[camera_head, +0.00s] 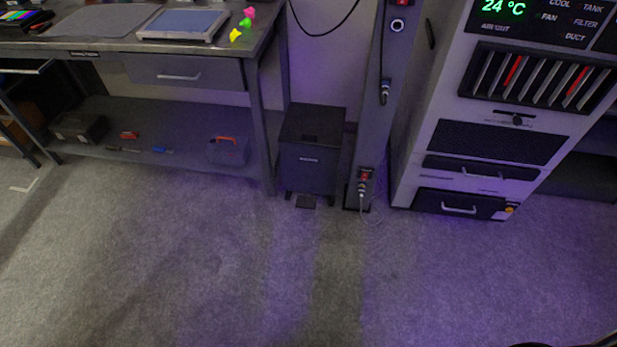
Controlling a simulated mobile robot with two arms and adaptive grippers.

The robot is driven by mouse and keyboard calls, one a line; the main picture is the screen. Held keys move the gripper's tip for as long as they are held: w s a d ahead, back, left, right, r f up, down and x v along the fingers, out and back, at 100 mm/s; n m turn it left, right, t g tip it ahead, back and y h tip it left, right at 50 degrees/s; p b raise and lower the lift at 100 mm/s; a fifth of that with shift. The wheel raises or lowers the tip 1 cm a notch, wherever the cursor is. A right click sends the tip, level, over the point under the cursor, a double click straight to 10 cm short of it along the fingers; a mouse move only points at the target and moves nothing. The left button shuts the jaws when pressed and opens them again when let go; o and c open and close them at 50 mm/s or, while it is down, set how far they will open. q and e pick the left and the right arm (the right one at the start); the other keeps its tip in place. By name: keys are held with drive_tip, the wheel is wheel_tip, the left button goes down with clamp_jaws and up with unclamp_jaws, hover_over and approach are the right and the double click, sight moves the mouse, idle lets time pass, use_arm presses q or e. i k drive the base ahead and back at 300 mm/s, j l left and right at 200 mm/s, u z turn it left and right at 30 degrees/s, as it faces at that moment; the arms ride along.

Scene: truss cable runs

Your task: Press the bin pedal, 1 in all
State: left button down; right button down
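A dark bin (312,150) with a flat closed lid stands on the floor between the workbench and a grey post. Its small dark pedal (306,201) sticks out at the bottom front, just above the carpet. Nothing touches the pedal. Neither of my grippers can be made out; only a dark curved edge shows at the bottom right of the head view, and I cannot tell what it is.
A workbench (254,120) with a drawer and lower shelf stands left of the bin. The grey post (372,110) carries sockets and a cable close on the right. A tall cabinet (410,150) stands further right. The carpet (220,270) in front is clear.

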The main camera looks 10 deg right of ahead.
sight(308, 202)
drive_tip(key=i+l, duration=0.15)
drive_tip(key=i, duration=0.3)
drive_tip(key=i+l, duration=0.15)
drive_tip(key=i, duration=0.25)
drive_tip(key=i+l, duration=0.15)
drive_tip(key=i, duration=0.3)
drive_tip(key=i+l, duration=0.1)
drive_tip(key=i, duration=0.3)
drive_tip(key=u, duration=0.05)
